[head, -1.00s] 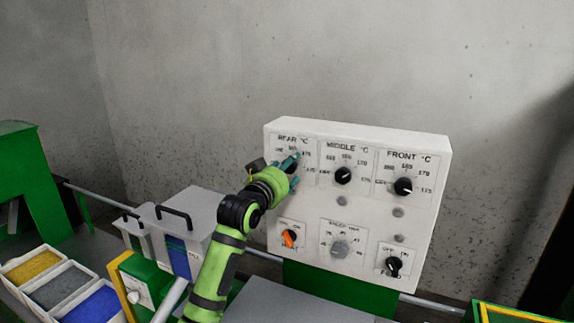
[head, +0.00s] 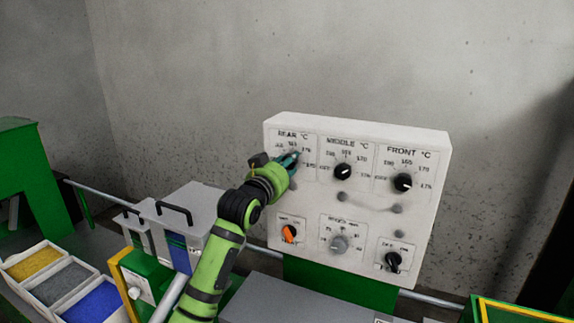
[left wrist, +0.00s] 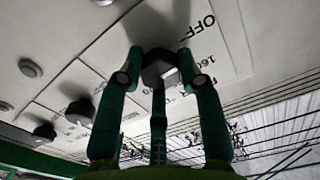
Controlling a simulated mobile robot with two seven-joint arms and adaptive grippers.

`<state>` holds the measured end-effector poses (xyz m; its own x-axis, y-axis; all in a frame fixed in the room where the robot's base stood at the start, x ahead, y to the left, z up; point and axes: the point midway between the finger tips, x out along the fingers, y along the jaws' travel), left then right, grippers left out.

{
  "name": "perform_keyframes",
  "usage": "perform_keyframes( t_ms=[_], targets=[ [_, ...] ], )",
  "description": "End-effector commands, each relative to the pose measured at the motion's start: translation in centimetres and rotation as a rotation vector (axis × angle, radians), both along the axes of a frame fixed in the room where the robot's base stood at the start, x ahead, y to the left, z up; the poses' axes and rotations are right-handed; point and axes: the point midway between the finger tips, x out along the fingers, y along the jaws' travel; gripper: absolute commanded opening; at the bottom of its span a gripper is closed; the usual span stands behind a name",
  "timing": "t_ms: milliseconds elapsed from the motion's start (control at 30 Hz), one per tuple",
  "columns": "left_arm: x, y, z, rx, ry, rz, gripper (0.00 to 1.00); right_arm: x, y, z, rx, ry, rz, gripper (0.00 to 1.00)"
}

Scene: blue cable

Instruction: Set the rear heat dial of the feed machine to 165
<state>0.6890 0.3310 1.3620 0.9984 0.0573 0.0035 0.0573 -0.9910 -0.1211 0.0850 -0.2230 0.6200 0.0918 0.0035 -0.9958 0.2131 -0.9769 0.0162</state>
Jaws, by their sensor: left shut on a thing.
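The rear heat dial is a black knob (left wrist: 158,66) on the white control panel (head: 437,165), under the label "REAR °C" at the panel's upper left. My left gripper (head: 291,158) is at this dial and covers most of it in the head view. A white mark shows on the knob's edge, with "OFF" and "160" printed nearby. I cannot read the exact setting. My right gripper is not in view.
The middle dial (head: 342,171) and front dial (head: 403,182) are to the right. Below are an orange switch (head: 289,233), a grey knob (head: 339,244) and a black switch (head: 393,261). A lidded grey container (head: 190,217) and open bins (head: 62,283) stand left.

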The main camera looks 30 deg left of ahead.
Motion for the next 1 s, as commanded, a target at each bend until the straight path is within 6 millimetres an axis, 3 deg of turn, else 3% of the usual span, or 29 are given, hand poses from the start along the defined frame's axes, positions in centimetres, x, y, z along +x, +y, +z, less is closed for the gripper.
perform_keyframes(
  t_ms=[1000],
  targets=[
    [0.02, 0.33, -0.41, 0.943, 0.068, 0.002, 0.04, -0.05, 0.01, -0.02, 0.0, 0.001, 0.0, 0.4]
  ],
)
